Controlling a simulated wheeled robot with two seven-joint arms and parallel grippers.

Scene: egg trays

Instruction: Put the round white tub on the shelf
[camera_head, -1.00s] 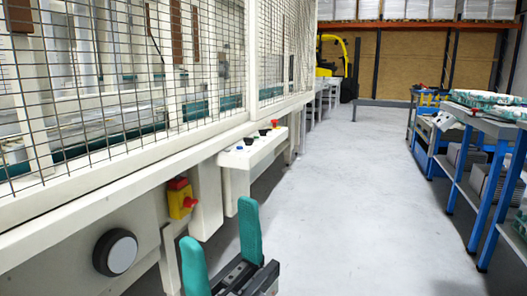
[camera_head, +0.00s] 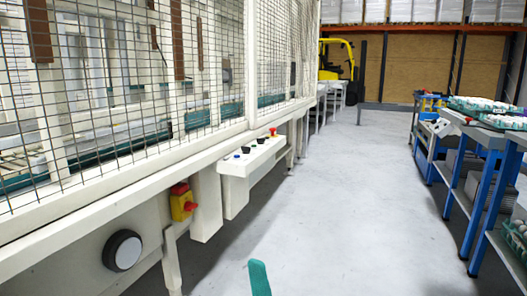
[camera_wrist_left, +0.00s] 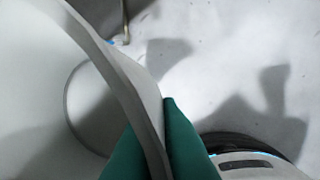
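In the left wrist view, the round white tub (camera_wrist_left: 45,70) fills the left side, close to the camera. Its grey rim runs down between the two green fingers of my left gripper (camera_wrist_left: 160,145), which is shut on it. The tub does not show in the head view. A single green fingertip at the bottom edge of the head view appears to be my right gripper (camera_head: 260,279); its other finger is out of frame. A blue-framed shelf unit (camera_head: 485,195) stands at the right, with egg trays (camera_head: 485,105) on top and goods on lower levels.
A caged machine (camera_head: 120,190) lines the left, with a control box (camera_head: 252,158) and a red-yellow emergency stop (camera_head: 182,201) jutting out. The grey floor (camera_head: 350,190) between machine and shelves is clear. A yellow forklift (camera_head: 337,62) stands at the back.

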